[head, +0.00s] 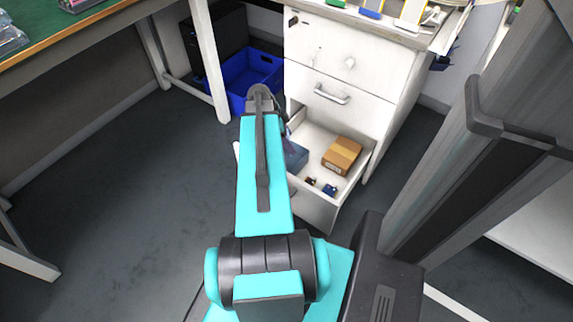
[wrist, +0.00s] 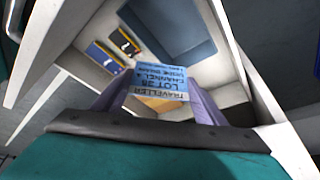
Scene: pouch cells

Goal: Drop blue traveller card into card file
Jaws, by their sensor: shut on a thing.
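The blue traveller card (wrist: 158,75) is in my gripper (wrist: 160,98) in the wrist view. Its printed text reads upside down, with "TRAVELLER" and "LOT 38" legible. The two greyish-purple fingers are shut on it, one on each side. The card is over the open bottom drawer (head: 314,208); its height above the drawer floor is hard to judge. In the head view my arm hides the gripper and card. I cannot tell for sure which thing is the card file; a blue box (head: 296,156) stands in the drawer and also shows in the wrist view (wrist: 172,30).
The drawer also holds a brown cardboard box (head: 342,154) and small dark items (head: 329,190). The white cabinet (head: 345,45) rises behind, with coloured items on top. A blue crate (head: 262,68) stands on the floor to its left. A grey column is at right; floor at left is clear.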

